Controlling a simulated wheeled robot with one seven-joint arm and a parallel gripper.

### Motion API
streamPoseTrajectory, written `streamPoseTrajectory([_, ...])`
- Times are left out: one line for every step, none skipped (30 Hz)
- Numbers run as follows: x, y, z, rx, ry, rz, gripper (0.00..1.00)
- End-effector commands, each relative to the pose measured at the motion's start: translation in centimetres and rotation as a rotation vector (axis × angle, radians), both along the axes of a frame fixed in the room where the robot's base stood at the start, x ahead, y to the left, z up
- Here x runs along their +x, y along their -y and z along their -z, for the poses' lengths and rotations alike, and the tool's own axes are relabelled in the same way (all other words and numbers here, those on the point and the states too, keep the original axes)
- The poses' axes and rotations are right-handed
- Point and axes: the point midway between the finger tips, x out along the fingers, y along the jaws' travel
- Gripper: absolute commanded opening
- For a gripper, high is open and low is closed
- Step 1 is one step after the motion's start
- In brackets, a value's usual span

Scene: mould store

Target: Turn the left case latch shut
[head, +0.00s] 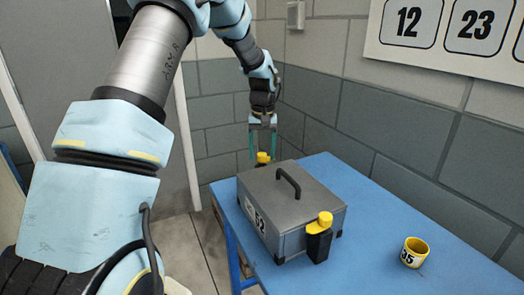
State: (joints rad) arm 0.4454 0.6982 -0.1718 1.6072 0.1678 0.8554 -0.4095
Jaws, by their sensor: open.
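A grey case (285,205) with a dark handle (289,183) on its lid and the number 52 on its front sits on the blue table. One yellow latch (263,158) shows at the case's far left end, its lower part hidden behind the case. A second yellow latch (324,220) sits on a black block at the near right end. My gripper (262,152) points down at the far left latch, open, with its two teal fingers on either side of the yellow knob. I cannot tell whether the fingers touch it.
A yellow cup (414,252) marked 35 stands on the blue table (375,210) to the right of the case. The block wall (400,140) runs close behind the table. The table's right part is otherwise clear.

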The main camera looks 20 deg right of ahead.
Motion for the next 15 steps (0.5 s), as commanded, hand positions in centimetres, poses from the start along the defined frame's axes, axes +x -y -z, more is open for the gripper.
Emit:
streamPoseTrajectory([0.0, -0.01, 0.01, 0.0, 0.0, 0.0, 0.68])
streamPoseTrajectory([0.0, -0.01, 0.01, 0.0, 0.0, 0.0, 0.68])
streamPoseTrajectory([0.0, -0.01, 0.01, 0.0, 0.0, 0.0, 0.68])
streamPoseTrajectory([0.0, -0.01, 0.01, 0.0, 0.0, 0.0, 0.68])
streamPoseTrajectory([0.0, -0.01, 0.0, 0.0, 0.0, 0.0, 0.65])
streamPoseTrajectory([0.0, -0.01, 0.0, 0.0, 0.0, 0.0, 0.6])
streamPoseTrajectory([0.0, -0.01, 0.0, 0.0, 0.0, 0.0, 0.57])
streamPoseTrajectory([0.0, -0.01, 0.0, 0.0, 0.0, 0.0, 0.53])
streamPoseTrajectory([0.0, -0.01, -0.01, 0.0, 0.0, 0.0, 0.49])
streamPoseTrajectory([0.0, -0.01, -0.01, 0.0, 0.0, 0.0, 0.46])
streamPoseTrajectory([0.0, -0.01, -0.01, 0.0, 0.0, 0.0, 0.42])
streamPoseTrajectory([0.0, -0.01, -0.02, 0.0, 0.0, 0.0, 0.38])
streamPoseTrajectory([0.0, -0.01, -0.02, 0.0, 0.0, 0.0, 0.34])
streamPoseTrajectory([0.0, -0.01, -0.02, 0.0, 0.0, 0.0, 0.31])
streamPoseTrajectory([0.01, -0.02, -0.02, 0.0, 0.0, 0.0, 0.26])
